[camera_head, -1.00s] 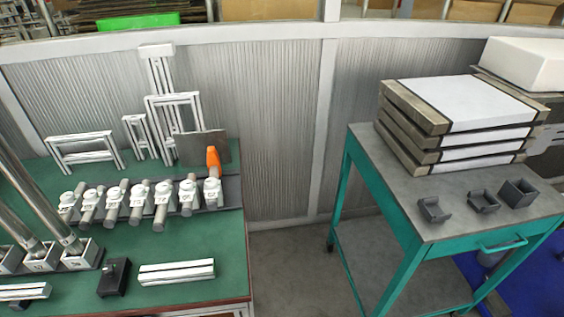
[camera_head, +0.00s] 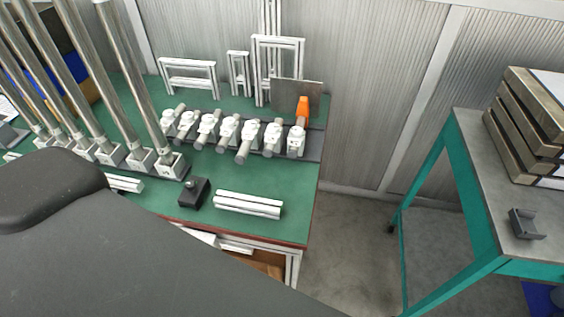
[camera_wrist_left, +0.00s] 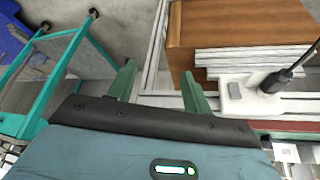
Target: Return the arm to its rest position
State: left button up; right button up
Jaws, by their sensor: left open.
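My left gripper (camera_wrist_left: 158,85) shows in the left wrist view with its two green fingers apart and nothing between them. It is in front of the underside of a workbench, where a brown wooden box (camera_wrist_left: 235,38) and a white part with a black plug (camera_wrist_left: 262,92) show. In the head view, a large dark link of my own arm (camera_head: 130,245) covers the lower left and hides part of the green-topped workbench (camera_head: 220,180). My left gripper's fingers do not show in the head view. My right gripper is in neither current view.
The bench holds tall metal tubes (camera_head: 135,85), a row of white clamps (camera_head: 228,128), an orange-topped part (camera_head: 303,105), a black block (camera_head: 193,192) and a white profile (camera_head: 248,204). A teal cart (camera_head: 450,165) stands right. Clear floor (camera_head: 355,240) lies between.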

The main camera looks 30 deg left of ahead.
pick_arm(q)
jog(key=shift+w+d+f+t+h, duration=0.15)
jog(key=shift+w+d+f+t, duration=0.05)
jog(key=shift+f+t, duration=0.4)
jog(key=shift+w+d+f+t+h, duration=0.1)
jog(key=shift+w+d+f+t, duration=0.15)
jog(key=shift+f+t, duration=0.3)
jog(key=shift+w+d+f+t+h, duration=0.2)
jog(key=shift+f+t, duration=0.25)
jog(key=shift+t, duration=0.2)
dwell(0.5)
dwell(0.9)
